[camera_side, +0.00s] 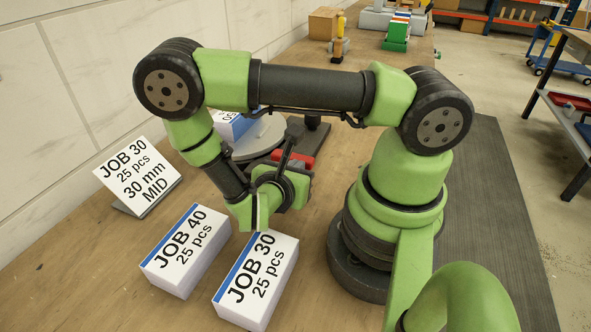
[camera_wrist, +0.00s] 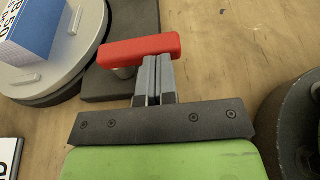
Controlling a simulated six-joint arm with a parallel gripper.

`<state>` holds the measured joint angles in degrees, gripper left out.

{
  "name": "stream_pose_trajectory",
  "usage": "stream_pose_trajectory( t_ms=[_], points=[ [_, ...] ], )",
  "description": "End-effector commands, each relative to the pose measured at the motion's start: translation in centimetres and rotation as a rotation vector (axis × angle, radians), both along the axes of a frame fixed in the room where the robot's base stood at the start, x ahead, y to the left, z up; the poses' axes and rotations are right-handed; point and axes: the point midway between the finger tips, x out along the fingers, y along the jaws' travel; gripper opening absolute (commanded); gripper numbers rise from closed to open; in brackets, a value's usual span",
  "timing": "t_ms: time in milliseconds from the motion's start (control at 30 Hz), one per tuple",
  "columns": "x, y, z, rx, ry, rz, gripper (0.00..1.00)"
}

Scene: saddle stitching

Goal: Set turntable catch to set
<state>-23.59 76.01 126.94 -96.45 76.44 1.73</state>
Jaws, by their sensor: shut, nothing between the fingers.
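The turntable catch shows as a red bar (camera_wrist: 140,48) on a short grey post beside the turntable in the wrist view. In the side view the red catch (camera_side: 294,158) is partly covered by my wrist. The round grey turntable (camera_wrist: 82,66) is at the upper left of the wrist view and behind my wrist in the side view (camera_side: 265,139). My gripper (camera_wrist: 158,62) is shut, with its fingertips together at the red bar's near edge. Whether they touch the bar, I cannot tell. The fingers are hidden in the side view.
A blue-and-white block (camera_wrist: 42,27) stands on the turntable. White blocks marked JOB 40 (camera_side: 186,250) and JOB 30 (camera_side: 257,279) stand on the bench at the front. A JOB 30 sign (camera_side: 138,175) stands at left. Bare wood surrounds the catch's right side.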

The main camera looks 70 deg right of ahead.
Motion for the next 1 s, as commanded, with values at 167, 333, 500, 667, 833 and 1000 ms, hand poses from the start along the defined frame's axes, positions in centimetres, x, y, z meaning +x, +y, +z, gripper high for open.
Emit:
stream_pose_trajectory(
  t_ms=[167,333,500,667,833,1000],
  points=[
    [0.00,-0.01,0.00,0.000,0.000,0.000,0.00],
    [-0.01,-0.02,0.00,0.000,0.000,0.000,0.00],
    [-0.15,-0.22,0.00,0.000,0.001,0.000,0.00],
    [-0.23,-0.34,0.00,0.000,0.001,0.000,0.00],
    [-0.35,-0.50,0.00,-0.001,0.000,-0.001,0.00],
    [-0.56,-0.84,0.00,-0.001,0.002,-0.002,0.00]
  ],
)
